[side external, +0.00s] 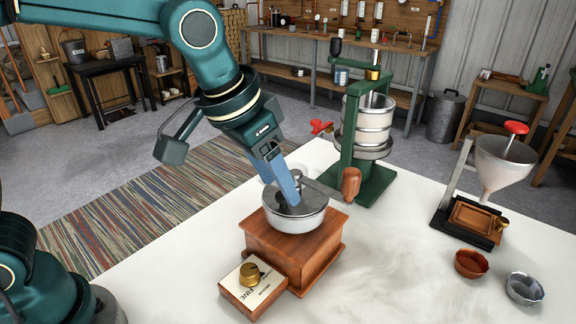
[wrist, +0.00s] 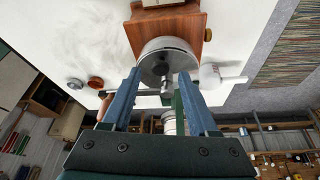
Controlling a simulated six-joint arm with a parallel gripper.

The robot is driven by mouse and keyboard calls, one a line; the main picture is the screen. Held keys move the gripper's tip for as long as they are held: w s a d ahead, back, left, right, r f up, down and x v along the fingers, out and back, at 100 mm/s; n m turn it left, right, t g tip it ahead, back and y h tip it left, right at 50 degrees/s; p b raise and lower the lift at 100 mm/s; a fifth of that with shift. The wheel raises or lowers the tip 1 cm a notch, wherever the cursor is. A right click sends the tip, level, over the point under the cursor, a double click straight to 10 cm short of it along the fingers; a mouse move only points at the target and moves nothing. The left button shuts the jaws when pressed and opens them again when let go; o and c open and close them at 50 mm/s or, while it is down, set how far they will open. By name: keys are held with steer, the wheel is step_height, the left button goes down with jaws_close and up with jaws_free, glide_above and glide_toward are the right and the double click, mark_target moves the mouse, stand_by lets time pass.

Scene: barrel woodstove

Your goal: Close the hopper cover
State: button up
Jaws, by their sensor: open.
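A coffee grinder has a brown wooden body (side external: 290,250) and a round silver hopper (side external: 305,222) on top. The hopper also shows in the wrist view (wrist: 150,47), with a grey metal top and a dark spot near its middle. A pale, rounded piece beside the hopper in the wrist view (wrist: 210,76) may be its cover standing open; it is partly hidden behind my fingers in the side view. My gripper (side external: 287,196) points down over the hopper, its blue fingers apart and empty. Whether a fingertip touches the hopper top, I cannot tell.
The crank's wooden knob (side external: 351,183) sticks out to the right of the hopper. A drawer with a brass knob (side external: 250,273) juts out in front. A green press (side external: 372,150) stands close behind. A funnel stand (side external: 468,222) and two small bowls are at the right.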

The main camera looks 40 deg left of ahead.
steer(key=shift+w+f, duration=0.25)
steer(key=shift+f, duration=0.45)
jaws_close()
